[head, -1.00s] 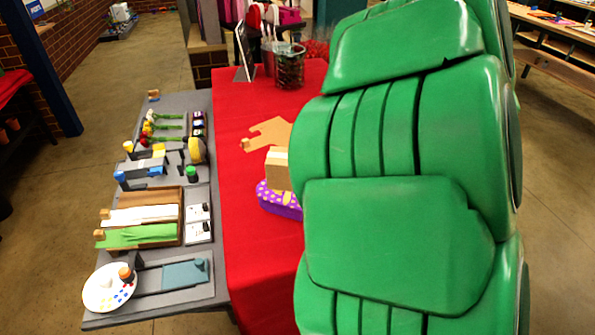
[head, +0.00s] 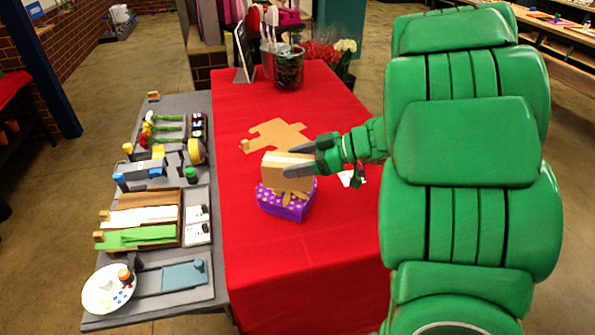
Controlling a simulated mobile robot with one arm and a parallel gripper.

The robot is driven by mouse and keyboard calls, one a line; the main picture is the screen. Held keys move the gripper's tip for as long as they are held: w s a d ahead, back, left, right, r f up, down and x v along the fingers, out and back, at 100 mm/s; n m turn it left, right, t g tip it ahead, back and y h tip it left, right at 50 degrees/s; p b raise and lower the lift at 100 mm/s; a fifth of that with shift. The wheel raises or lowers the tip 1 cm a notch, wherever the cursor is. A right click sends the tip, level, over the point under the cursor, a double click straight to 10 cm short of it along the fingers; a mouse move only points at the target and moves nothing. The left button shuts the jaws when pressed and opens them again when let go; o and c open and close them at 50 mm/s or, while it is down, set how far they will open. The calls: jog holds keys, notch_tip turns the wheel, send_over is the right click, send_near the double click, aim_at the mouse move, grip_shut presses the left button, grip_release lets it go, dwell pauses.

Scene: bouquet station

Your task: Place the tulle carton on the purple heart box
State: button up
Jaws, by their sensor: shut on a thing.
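The purple heart box (head: 294,210) with yellow dots stands on the red table in the head view. A tan strip shows on its top. The tulle carton (head: 279,171), a tan block with a paler top, is right over the back part of the box. I cannot tell whether it rests on the box or hangs just above it. My gripper (head: 297,162) reaches in from the right with its dark fingers shut on the carton. The fingers hide part of the carton's right side.
A flat tan cardboard blank (head: 275,134) lies behind the carton. A dark glass vase (head: 289,72) and a metal bucket stand at the table's back. A grey side table (head: 190,101) with ribbons, trays and tools is on the left. The red table's front (head: 280,280) is clear.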

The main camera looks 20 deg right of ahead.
jog(key=shift+w+f, duration=0.3)
jog(key=shift+f, duration=1.55)
jog(key=shift+f, duration=0.1)
jog(key=o, duration=1.2)
jog(key=shift+d, duration=0.1)
jog(key=shift+v, duration=5.95)
